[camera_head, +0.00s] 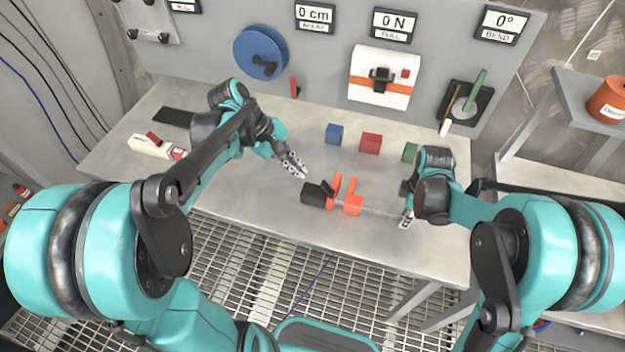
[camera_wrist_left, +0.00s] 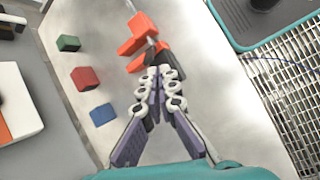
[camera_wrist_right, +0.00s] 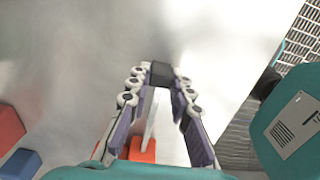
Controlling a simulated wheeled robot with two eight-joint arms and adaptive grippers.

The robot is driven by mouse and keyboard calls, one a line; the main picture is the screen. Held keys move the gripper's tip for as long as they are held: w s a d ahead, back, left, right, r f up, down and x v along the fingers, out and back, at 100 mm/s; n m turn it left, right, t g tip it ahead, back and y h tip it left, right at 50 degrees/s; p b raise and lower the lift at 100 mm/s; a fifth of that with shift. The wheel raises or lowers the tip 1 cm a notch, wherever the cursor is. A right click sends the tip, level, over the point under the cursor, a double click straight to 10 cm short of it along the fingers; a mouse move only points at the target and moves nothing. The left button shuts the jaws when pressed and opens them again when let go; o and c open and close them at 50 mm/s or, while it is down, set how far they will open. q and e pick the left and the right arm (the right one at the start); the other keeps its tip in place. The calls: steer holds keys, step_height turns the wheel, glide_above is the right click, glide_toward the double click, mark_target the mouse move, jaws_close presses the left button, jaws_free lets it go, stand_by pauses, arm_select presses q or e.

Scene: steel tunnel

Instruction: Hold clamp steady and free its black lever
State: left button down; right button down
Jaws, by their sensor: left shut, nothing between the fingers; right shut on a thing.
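The clamp lies on the steel table (camera_head: 255,215), with orange jaws (camera_head: 352,203), a thin metal bar (camera_head: 380,210) and a black part (camera_head: 314,194) at its left end, perhaps the lever. My left gripper (camera_head: 302,174) is shut and empty, just behind and left of that black part. My right gripper (camera_head: 406,221) is shut on the clamp's black bar end (camera_wrist_right: 162,74). In the right wrist view the bar runs back to orange (camera_wrist_right: 142,150).
Blue (camera_head: 334,134), red (camera_head: 370,143) and green (camera_head: 410,152) blocks stand behind the clamp. A white tool (camera_head: 150,147) lies at the left. A panel with a blue wheel (camera_head: 260,53) and displays rises at the back. The table's front edge is close to the clamp.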

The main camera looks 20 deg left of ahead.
mark_target(328, 189)
arm_select(q)
steer(key=w+a+f+n+g+h, duration=0.1)
steer(key=w+a+f+n+h, duration=0.2)
steer(key=w+a+n, duration=0.1)
steer(key=shift+a+n+h, duration=0.4)
steer(key=shift+a, duration=0.15)
steer(key=x, duration=1)
steer(key=shift+s, duration=0.15)
steer(key=shift+d, duration=0.1)
steer(key=shift+d+r+y, duration=0.2)
steer(key=shift+y, duration=0.6)
steer(key=shift+d+r+y, duration=0.1)
steer(key=shift+r+y, duration=0.05)
steer(key=shift+y, duration=0.45)
